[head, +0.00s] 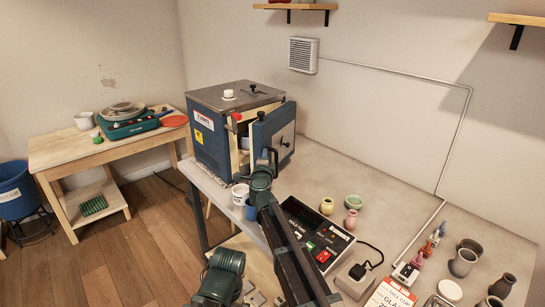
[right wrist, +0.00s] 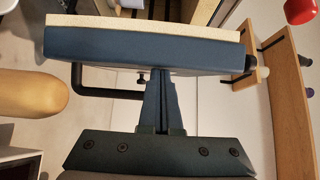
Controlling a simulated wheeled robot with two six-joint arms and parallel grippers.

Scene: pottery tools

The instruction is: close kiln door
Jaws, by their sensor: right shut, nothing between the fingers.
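The kiln (head: 210,138) is a blue box with a grey top, standing at the far left end of the grey table. Its blue door (head: 283,128) stands partly open, swung out toward the right, and the pale lining of the opening shows. My right gripper (head: 270,154) is shut and empty at the lower left part of the door. In the right wrist view its narrow fingers (right wrist: 160,88) point at the door slab (right wrist: 140,50), at or very close to its face; contact is hard to tell. A black handle bar (right wrist: 78,82) shows left of the fingers.
A control box (head: 315,235), small pots (head: 327,206) and a white mug (head: 240,194) stand on the table near my right arm. Dark vases (head: 463,262) are at the right. A wooden bench (head: 75,150) stands left of the kiln. The table behind the pots is clear.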

